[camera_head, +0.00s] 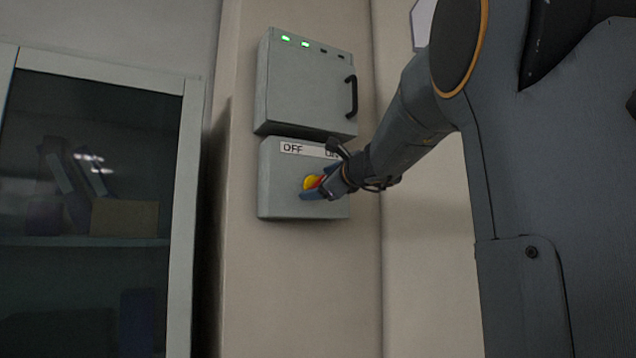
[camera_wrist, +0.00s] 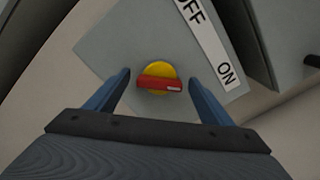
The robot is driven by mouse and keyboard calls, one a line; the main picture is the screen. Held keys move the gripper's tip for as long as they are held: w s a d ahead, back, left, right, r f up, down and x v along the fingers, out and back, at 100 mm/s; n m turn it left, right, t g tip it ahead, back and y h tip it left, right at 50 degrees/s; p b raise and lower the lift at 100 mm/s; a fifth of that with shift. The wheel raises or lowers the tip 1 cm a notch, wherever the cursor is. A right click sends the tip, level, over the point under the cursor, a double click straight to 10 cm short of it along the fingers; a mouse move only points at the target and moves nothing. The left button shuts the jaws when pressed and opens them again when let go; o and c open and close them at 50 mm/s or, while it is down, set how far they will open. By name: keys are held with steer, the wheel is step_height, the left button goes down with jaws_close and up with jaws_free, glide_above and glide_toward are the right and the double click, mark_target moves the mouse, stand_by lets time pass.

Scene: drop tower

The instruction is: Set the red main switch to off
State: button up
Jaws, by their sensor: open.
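The red main switch is a red handle (camera_wrist: 155,83) on a yellow disc (camera_wrist: 160,71), on a grey box. In the wrist view the handle lies across the disc, its white mark at the right end, towards the ON end of the label. In the head view the yellow disc (camera_head: 310,182) shows and the handle is partly hidden by my gripper (camera_head: 322,188). My gripper also shows in the wrist view (camera_wrist: 161,78); its blue fingers stand open on either side of the switch, with gaps to the handle. A white label (camera_head: 293,148) reads OFF at left, ON at right.
Above the switch box (camera_head: 277,195) hangs a grey cabinet (camera_head: 300,90) with a black handle and two lit green lamps. A glass-fronted cupboard (camera_head: 95,200) stands at the left. The wall below the switch box is clear.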

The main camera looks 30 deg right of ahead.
steer(key=shift+c, duration=0.3)
steer(key=c, duration=1)
steer(key=shift+f+n+b, duration=0.1)
steer(key=shift+n+b, duration=0.2)
steer(key=shift+b, duration=0.2)
steer(key=shift+f+n+b, duration=0.15)
steer(key=shift+n+b, duration=4.15)
steer(key=shift+b, duration=0.75)
steer(key=shift+f+n+b, duration=0.15)
steer(key=shift+n+b, duration=4.15)
steer(key=shift+b, duration=0.75)
